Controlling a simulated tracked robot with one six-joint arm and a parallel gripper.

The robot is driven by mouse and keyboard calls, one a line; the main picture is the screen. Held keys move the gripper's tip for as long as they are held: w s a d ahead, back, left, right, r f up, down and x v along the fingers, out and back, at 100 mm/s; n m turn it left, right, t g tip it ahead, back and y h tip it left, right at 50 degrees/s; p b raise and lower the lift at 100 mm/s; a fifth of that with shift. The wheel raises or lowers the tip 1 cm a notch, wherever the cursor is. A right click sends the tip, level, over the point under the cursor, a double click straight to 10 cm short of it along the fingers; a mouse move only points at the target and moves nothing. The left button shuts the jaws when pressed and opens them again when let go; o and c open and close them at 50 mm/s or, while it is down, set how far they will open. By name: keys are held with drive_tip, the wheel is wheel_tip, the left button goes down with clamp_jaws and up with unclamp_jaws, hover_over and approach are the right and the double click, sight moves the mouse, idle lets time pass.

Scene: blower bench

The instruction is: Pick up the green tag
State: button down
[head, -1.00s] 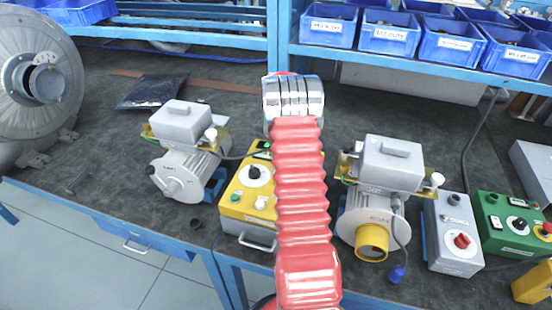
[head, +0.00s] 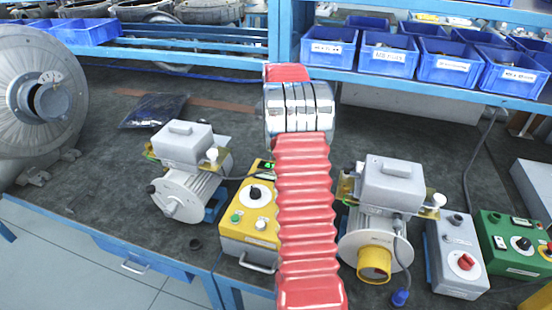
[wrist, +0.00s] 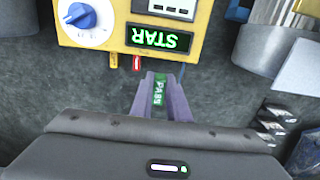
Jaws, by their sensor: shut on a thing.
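The green tag (wrist: 158,92), a small strip with light lettering, sits between the two purple-grey fingers of my gripper (wrist: 161,82) in the wrist view. My gripper is shut on it. The fingers point toward the yellow control box (wrist: 95,32), which has a blue knob and a lit green display. Only part of the tag shows between the fingers. In the head view my red arm hides the gripper and the tag.
A red tag (wrist: 137,62) hangs at the yellow box's edge, close to my fingers. In the head view, motors (head: 182,190) and (head: 378,215) flank the yellow box (head: 252,220). Blue bins (head: 388,55) stand on the shelf.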

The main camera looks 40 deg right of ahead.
drive_tip(key=shift+r, duration=1.45)
drive_tip(key=shift+s, duration=0.1)
